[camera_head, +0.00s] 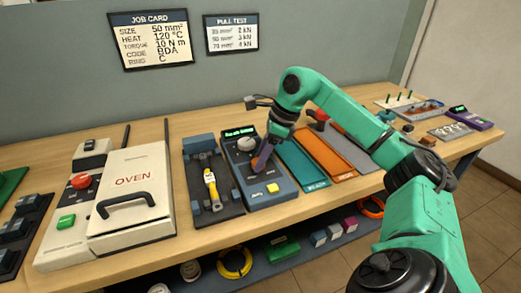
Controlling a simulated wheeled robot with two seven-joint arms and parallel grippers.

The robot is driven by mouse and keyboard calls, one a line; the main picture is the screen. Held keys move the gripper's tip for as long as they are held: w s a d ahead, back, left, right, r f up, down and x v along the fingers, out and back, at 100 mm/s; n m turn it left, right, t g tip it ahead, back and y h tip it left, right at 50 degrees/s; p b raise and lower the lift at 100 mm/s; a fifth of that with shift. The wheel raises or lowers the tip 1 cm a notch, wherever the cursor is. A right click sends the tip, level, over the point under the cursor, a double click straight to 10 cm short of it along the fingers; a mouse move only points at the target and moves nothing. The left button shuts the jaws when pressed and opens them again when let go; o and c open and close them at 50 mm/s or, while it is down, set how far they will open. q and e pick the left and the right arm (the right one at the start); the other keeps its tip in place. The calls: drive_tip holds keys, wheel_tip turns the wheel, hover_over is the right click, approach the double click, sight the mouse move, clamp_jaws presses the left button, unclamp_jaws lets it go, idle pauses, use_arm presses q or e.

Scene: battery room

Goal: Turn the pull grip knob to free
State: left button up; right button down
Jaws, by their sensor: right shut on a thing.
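My right gripper (266,153) is over the blue device (268,196), which has a lit green screen (239,132) and a yellow button (272,187). It is shut on a slim purple-brown piece (261,161) at the device's right side. I cannot tell for sure whether this piece is the pull grip knob, as the jaws partly hide it. A round grey knob (246,144) sits below the screen, to the left of the gripper. No setting mark such as free can be read. My left gripper is not in view.
A dark tray (222,213) with a yellow-handled tool (211,188) lies left of the device. The oven (132,180) stands further left. Coils and boxes sit on the shelf below.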

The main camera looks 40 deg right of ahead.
drive_tip(key=n+p, duration=0.2)
drive_tip(key=n+g+p, duration=0.1)
drive_tip(key=p, duration=0.1)
drive_tip(key=n+y+p, duration=0.1)
drive_tip(key=n+p, duration=0.1)
drive_tip(key=shift+w+r+n+g, duration=0.15)
drive_tip(key=shift+r+n+g, duration=0.15)
drive_tip(key=shift+r+g, duration=0.1)
drive_tip(key=shift+d+f+n+g+p, duration=0.1)
drive_tip(key=shift+n+g+p, duration=0.3)
drive_tip(key=shift+n+p, duration=0.45)
drive_tip(key=n+g+p, duration=0.1)
drive_tip(key=n, duration=0.1)
drive_tip(key=shift+w+f+n, duration=0.1)
drive_tip(key=shift+w+n, duration=0.05)
drive_tip(key=shift+n, duration=0.2)
drive_tip(key=shift+f+n+g+p, duration=0.15)
drive_tip(key=shift+n+g, duration=0.15)
drive_tip(key=shift+n, duration=0.65)
drive_tip(key=shift+n+g+p, duration=0.15)
drive_tip(key=shift+n+g, duration=0.15)
drive_tip(key=shift+n, duration=0.65)
drive_tip(key=shift+c, duration=1.9)
unclamp_jaws()
